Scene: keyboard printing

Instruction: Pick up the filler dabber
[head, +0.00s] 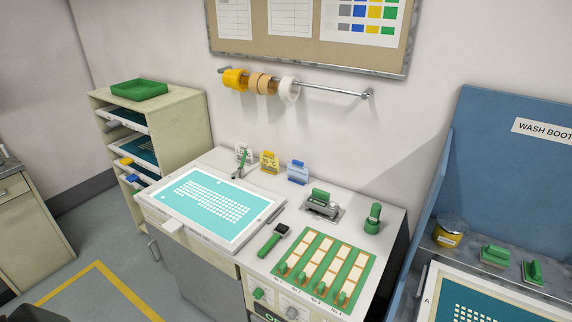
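I cannot tell for sure which tool is the filler dabber. One candidate is an upright green tool (372,218) with a rounded top, standing on the right part of the white worktop. Another is a green-handled tool (271,242) with a dark and pale head, lying between the teal screen and the green board. A green-topped tool (321,199) also sits on a grey metal plate behind the board. None of them is held. Neither of my grippers is in view.
A teal screen in a white frame (272,203) lies on the worktop's left. A green board (331,246) with pale strips and several green handles lies at the front. Small bottles or cards (269,162) stand behind. The blue wash booth (510,150) rises at right.

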